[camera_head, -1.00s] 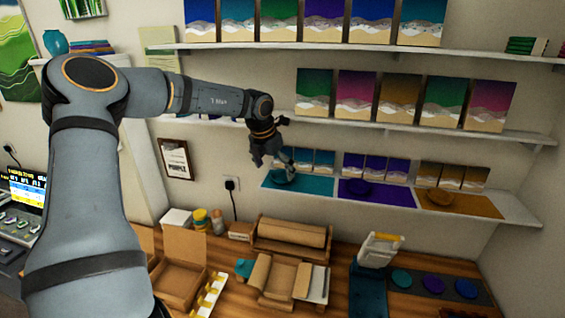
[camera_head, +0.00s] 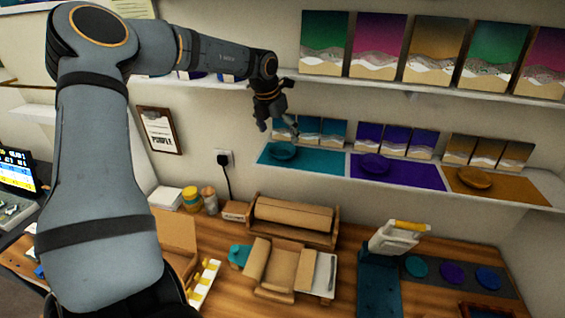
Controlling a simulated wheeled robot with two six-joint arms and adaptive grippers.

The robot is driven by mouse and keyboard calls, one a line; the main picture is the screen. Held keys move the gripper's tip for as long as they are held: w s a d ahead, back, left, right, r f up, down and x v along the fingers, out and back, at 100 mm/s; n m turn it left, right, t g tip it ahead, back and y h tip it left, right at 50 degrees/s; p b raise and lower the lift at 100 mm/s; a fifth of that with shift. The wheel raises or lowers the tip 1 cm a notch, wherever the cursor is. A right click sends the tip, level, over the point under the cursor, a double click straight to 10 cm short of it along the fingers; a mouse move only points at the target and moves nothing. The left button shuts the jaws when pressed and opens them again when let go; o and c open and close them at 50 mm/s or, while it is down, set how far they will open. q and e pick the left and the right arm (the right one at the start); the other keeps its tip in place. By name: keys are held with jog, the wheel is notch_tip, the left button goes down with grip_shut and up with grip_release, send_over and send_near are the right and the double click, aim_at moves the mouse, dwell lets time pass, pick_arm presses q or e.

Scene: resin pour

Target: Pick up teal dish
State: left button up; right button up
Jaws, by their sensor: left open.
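The teal dish (camera_head: 283,151) sits on a teal mat (camera_head: 318,161) at the left end of the lowest wall shelf. My left gripper (camera_head: 279,131) comes in from the left and points down, open, just above and slightly left of the dish in the picture. One finger overlaps the area by the dish's back edge; I cannot tell whether it touches. The fingers look empty. My right gripper is not in view.
On the same shelf are a purple dish (camera_head: 374,164) and an orange dish (camera_head: 474,178) on matching mats. Small teal pictures (camera_head: 308,129) stand right behind the teal dish. A higher shelf (camera_head: 420,88) holds larger pictures. Below is a wooden bench with cardboard boxes (camera_head: 283,268).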

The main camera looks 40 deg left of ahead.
aim_at(282, 149)
pick_arm(q)
jog(key=shift+s+d, duration=0.2)
jog(key=p+x, duration=0.2)
jog(key=x, duration=0.3)
jog(key=shift+w, duration=0.2)
jog(key=shift+s, duration=0.2)
jog(key=shift+c, duration=0.5)
jog(key=shift+r, duration=0.1)
jog(key=shift+c, duration=1.2)
jog(key=c, duration=0.8)
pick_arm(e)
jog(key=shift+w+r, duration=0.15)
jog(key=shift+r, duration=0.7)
